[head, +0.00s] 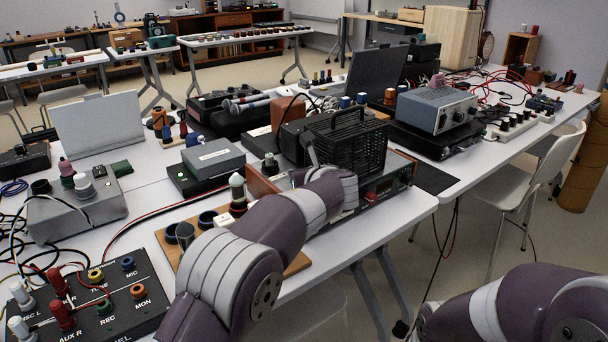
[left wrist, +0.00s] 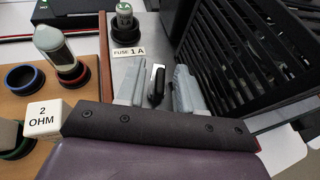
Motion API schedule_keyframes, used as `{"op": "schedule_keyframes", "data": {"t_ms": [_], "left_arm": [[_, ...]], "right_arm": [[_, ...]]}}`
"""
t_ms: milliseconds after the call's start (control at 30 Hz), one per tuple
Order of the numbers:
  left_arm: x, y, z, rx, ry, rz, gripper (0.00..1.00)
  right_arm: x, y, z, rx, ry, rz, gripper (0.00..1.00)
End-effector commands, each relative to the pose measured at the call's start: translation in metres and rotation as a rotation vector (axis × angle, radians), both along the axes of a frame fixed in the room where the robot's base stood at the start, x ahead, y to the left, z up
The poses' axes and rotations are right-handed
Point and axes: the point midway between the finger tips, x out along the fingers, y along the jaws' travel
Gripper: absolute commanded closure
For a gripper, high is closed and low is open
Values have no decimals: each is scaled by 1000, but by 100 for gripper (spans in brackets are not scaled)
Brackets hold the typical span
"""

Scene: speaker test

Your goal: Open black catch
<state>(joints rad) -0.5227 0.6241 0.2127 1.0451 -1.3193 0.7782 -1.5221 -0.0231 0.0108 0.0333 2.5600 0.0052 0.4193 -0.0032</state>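The black catch (left wrist: 156,84), a small upright piece with a light metal edge, stands on a grey metal panel in the left wrist view. My left gripper (left wrist: 159,86) has one grey finger on each side of it. The fingers are apart, with what look like narrow gaps to the catch. A black slatted cover (left wrist: 232,65) rises just right of the fingers. In the head view this cover (head: 346,145) stands on the rack unit, and my left arm's wrist hides the catch. My right arm shows at the lower right, its gripper out of frame.
A fuse holder labelled 1 A (left wrist: 124,28) stands behind the fingers. Left of a wooden edge, a board (left wrist: 22,85) holds ring sockets, a resistor plug (left wrist: 58,50) and a 2 OHM block (left wrist: 42,118). A grey instrument (head: 437,108) sits to the right.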

Motion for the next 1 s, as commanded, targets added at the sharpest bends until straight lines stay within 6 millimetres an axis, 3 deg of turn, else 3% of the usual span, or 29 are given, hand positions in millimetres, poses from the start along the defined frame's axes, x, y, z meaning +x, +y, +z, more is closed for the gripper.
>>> {"op": "schedule_keyframes", "data": {"t_ms": [167,500,633,1000], "left_arm": [[-6,-2,5,0,-1,-2,64],[-81,-27,39,-1,-1,-4,64],[-102,-33,46,0,0,-2,64],[-112,-35,49,0,0,0,64]], "right_arm": [[0,0,1,0,0,0,57],[0,0,15,0,0,0,57],[0,0,19,0,0,0,57],[0,0,19,0,0,0,57]]}}
